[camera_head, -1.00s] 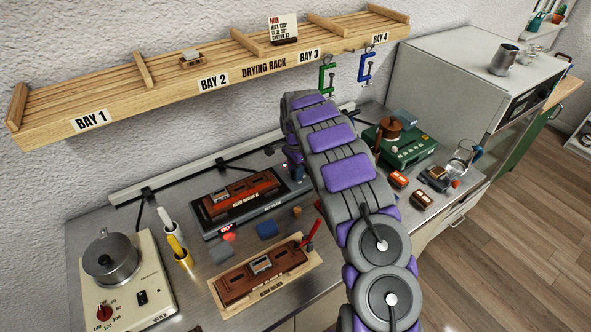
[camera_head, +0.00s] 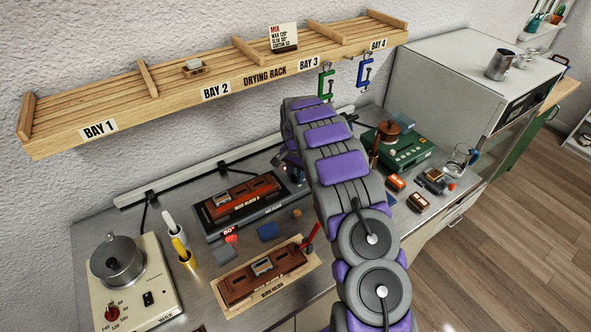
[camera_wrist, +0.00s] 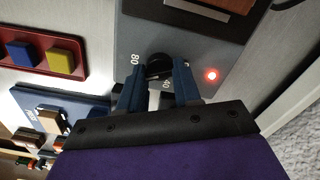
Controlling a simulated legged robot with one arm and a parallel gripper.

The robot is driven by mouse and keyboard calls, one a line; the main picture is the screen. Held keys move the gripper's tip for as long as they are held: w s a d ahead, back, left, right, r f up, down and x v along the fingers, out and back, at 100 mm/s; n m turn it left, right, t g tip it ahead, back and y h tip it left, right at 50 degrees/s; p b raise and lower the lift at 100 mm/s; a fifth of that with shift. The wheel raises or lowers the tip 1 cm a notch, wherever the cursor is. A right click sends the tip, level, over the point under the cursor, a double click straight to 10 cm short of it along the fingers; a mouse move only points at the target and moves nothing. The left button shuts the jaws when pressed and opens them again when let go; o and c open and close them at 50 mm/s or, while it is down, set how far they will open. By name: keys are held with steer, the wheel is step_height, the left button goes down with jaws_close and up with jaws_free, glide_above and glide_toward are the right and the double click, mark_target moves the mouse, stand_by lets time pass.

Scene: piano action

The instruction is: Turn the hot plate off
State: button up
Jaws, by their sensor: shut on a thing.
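The hot plate (camera_head: 213,233) is a dark grey slab on the bench, with a wooden block (camera_head: 240,197) on it. In the wrist view, its grey panel (camera_wrist: 137,35) carries a black knob (camera_wrist: 158,66) with the marks 80 and 40 around it. A red lamp (camera_wrist: 211,75) glows beside the knob. My gripper (camera_wrist: 159,82) has its blue fingers on either side of the knob and is shut on it. The fingers hide part of the dial marks. In the head view, my arm covers much of the plate's right end.
A cream wax heater (camera_head: 165,300) with a metal pot (camera_head: 117,261) stands at the left. A second wooden block (camera_head: 265,278) lies in a holder in front. The drying rack (camera_head: 180,92) juts from the wall above. A green device (camera_head: 410,150) stands right of my arm.

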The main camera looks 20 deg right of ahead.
steer(key=n+p, duration=0.2)
steer(key=n, duration=0.1)
steer(key=shift+n, duration=0.4)
steer(key=n+p, duration=0.2)
steer(key=n, duration=0.2)
steer(key=shift+n, duration=0.3)
steer(key=n+p, duration=0.1)
steer(key=n, duration=0.3)
steer(key=n+p, duration=0.1)
steer(key=n, duration=0.4)
steer(key=shift+p, duration=0.4)
steer(key=n+p, duration=0.1)
steer(key=n, duration=0.2)
steer(key=shift+n, duration=0.3)
steer(key=n+p, duration=0.1)
steer(key=n, duration=0.2)
steer(key=shift+r+n, duration=0.1)
steer(key=shift+n, duration=0.2)
steer(key=n+p, duration=0.2)
steer(key=n, duration=0.4)
steer(key=shift+w, duration=0.1)
steer(key=shift+n, duration=0.4)
